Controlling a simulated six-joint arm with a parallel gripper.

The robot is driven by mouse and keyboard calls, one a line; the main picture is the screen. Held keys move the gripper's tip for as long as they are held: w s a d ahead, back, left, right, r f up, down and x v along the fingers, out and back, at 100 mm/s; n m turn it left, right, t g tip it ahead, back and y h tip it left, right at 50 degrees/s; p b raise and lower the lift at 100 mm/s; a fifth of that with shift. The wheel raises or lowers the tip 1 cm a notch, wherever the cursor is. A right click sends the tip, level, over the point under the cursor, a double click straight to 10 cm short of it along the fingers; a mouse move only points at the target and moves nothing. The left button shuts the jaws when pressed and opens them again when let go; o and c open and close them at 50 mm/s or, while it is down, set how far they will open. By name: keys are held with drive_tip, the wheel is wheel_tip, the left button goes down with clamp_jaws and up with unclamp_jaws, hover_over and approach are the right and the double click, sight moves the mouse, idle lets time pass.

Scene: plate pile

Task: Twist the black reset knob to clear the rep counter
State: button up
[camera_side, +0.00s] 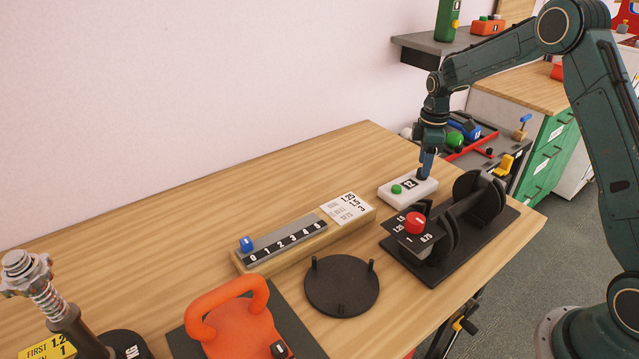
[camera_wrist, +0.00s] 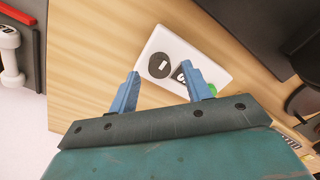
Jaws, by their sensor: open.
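The rep counter is a white box (camera_side: 408,198) on the wooden table, with a green button and a small display that seems to read 2. It also shows in the wrist view (camera_wrist: 210,59). The black reset knob (camera_wrist: 159,65) is round with a pale line across it, at the box's left end in that view. My gripper (camera_side: 426,170) points down over the box's far right end, where it hides most of the knob. In the wrist view my gripper (camera_wrist: 164,73) has its two blue fingers apart, with the knob showing between and just beyond their tips.
A black dumbbell stand with a red knob (camera_side: 414,223) stands close in front of the box. A wooden slider scale (camera_side: 300,243), a black disc with pegs (camera_side: 342,286) and an orange kettlebell (camera_side: 230,325) lie to the left. The table behind the box is clear.

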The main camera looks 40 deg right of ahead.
drive_tip(key=shift+f, duration=1.1)
drive_tip(key=c, duration=1)
